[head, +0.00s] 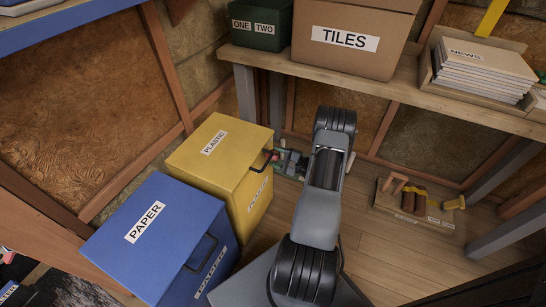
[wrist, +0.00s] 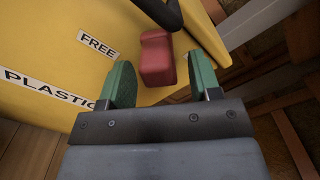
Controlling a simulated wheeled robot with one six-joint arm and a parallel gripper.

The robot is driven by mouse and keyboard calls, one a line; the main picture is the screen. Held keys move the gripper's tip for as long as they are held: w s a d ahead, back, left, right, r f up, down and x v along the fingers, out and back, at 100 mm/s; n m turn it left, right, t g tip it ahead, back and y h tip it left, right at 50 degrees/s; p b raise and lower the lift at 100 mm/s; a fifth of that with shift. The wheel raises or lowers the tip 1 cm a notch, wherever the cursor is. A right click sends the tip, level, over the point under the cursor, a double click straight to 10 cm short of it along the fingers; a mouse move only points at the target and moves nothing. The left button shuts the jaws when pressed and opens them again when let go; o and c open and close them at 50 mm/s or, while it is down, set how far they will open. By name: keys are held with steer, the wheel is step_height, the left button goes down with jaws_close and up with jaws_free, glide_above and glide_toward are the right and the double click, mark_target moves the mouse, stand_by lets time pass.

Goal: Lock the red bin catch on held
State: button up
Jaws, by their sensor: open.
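The red catch (wrist: 157,58) is a small block on the front of the yellow plastic bin (wrist: 45,40). A white FREE label (wrist: 98,45) is on the bin face to its left in the wrist view; no held label shows. My gripper (wrist: 160,65) is open, with one green finger on each side of the catch. I cannot tell whether either finger touches it. In the head view the yellow bin (head: 205,150) stands left of my arm, and my gripper (head: 283,157) is at its front right, with the catch small and partly hidden there.
The dark bin handle (wrist: 160,12) is just beyond the catch. A blue paper bin (head: 150,235) stands left of the yellow one. A wooden shelf (head: 395,88) with boxes runs above and behind my arm. A wooden tray (head: 430,218) lies on the floor at right.

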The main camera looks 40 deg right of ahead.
steer(key=shift+x, duration=0.9)
steer(key=c, duration=0.9)
